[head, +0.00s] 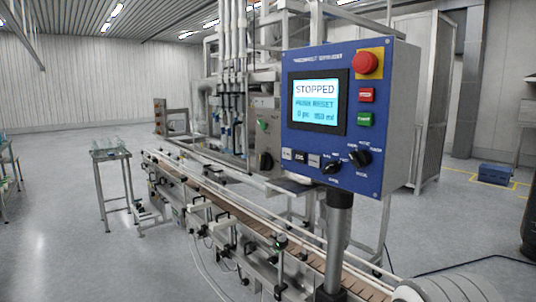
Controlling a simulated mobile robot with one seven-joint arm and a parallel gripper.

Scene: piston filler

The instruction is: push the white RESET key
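A row of small keys sits under the screen: a white key (287,153) at left, a middle key (300,156) and a pale key (314,160) at right. Their lettering is too small to tell which is RESET. My gripper is not in view.
The panel also has a red mushroom button (366,62), a red key (367,95), a green key (365,119) and two black knobs (331,165) (361,158). A conveyor (225,198) runs below and behind the panel. Open floor (70,240) lies at left.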

